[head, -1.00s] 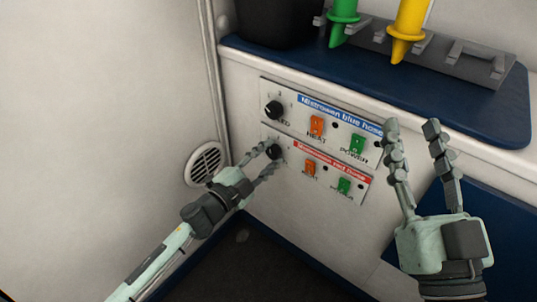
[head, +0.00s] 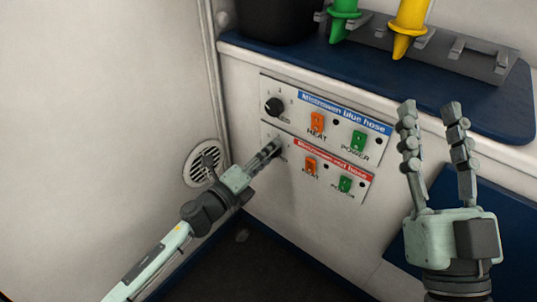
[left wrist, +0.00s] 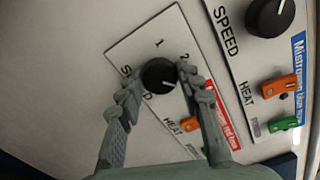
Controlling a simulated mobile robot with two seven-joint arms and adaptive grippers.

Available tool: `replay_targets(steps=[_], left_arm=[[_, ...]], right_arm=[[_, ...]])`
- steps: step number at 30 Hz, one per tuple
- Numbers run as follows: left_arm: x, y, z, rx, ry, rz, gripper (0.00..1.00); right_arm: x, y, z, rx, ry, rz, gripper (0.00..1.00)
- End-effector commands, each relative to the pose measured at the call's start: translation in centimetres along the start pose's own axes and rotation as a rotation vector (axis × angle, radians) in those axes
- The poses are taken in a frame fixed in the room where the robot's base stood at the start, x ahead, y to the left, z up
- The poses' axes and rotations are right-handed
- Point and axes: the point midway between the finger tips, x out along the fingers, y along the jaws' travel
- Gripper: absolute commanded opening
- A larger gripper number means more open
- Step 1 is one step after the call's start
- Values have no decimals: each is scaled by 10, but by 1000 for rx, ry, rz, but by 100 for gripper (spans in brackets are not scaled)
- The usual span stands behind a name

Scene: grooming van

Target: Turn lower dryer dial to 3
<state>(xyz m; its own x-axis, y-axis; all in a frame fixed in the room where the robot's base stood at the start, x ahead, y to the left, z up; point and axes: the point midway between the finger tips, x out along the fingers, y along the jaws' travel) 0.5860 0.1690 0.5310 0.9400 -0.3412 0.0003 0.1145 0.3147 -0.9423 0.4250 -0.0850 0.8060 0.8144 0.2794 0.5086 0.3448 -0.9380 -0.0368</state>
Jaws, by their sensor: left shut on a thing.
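The lower dryer panel (head: 316,164), with a red label, sits under the blue-label panel on the cabinet front. Its black speed dial (left wrist: 160,75) shows in the left wrist view, with the numbers 1 and 2 printed beside it. My left gripper (head: 274,147) is shut on this dial, one finger on each side; it also shows in the left wrist view (left wrist: 160,79). In the head view the fingers mostly hide the dial. I cannot clearly tell which number its pointer faces. My right gripper (head: 430,107) is open and empty, pointing up in front of the cabinet.
The upper panel has its own black dial (head: 274,107), an orange heat switch (head: 317,122) and a green power switch (head: 358,141). The lower panel's orange switch (head: 311,165) and green switch (head: 345,184) are close right of my left fingers. A wall with a round vent (head: 203,163) stands left.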

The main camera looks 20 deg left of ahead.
Motion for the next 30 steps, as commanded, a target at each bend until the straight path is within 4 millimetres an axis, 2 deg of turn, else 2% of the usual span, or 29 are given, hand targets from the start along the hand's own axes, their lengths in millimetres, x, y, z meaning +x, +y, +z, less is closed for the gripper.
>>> replay_targets(steps=[12, 28, 29, 30], left_arm=[[1, -1, 0, 178, 0, -3, 6], [0, -1, 0, 200, 0, -2, 6], [0, -1, 0, 200, 0, -2, 38], [0, -1, 0, 200, 0, -2, 43]], right_arm=[[-1, 1, -11, -4, 64, -2, 40], [1, 1, -15, -6, 80, -3, 40], [1, 1, -15, -6, 80, -3, 40], [1, 1, -14, -6, 79, -3, 40]])
